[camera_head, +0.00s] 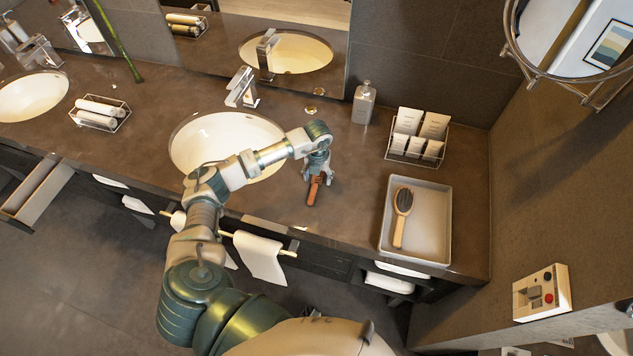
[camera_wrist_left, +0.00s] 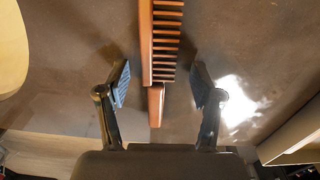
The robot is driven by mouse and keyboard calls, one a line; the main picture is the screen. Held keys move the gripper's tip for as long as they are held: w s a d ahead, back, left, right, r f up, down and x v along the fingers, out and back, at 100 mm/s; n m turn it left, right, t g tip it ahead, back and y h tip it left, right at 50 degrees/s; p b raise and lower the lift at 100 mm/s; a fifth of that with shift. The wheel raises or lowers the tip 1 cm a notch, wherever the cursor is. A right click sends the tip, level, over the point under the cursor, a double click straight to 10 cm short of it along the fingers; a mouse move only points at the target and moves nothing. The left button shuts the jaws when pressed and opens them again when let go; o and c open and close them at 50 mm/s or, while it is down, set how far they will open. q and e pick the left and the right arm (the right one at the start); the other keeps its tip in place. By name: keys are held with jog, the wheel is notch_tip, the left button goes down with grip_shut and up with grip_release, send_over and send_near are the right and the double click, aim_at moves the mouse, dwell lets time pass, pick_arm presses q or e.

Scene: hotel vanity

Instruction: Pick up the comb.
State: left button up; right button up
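The comb (camera_wrist_left: 162,50) is reddish-brown with a toothed side and a plain handle. In the left wrist view it runs from the top edge down between my finger pads, with its teeth facing right. In the head view the comb (camera_head: 313,190) lies on the brown counter, partly hidden by my gripper. My left gripper (camera_wrist_left: 160,84) is open, one finger on each side of the comb with gaps to both. In the head view the left gripper (camera_head: 318,172) is above the comb's far part. My right gripper is not in view.
A grey tray (camera_head: 431,252) holding a hairbrush (camera_head: 402,203) stands to the right of the comb. A sink (camera_head: 200,135) lies to the left. A soap bottle (camera_head: 363,103) and a rack of toiletries (camera_head: 416,137) stand behind. The counter around the comb is clear.

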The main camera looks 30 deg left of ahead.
pick_arm(q)
jog(key=shift+a, duration=0.1)
jog(key=c, duration=0.9)
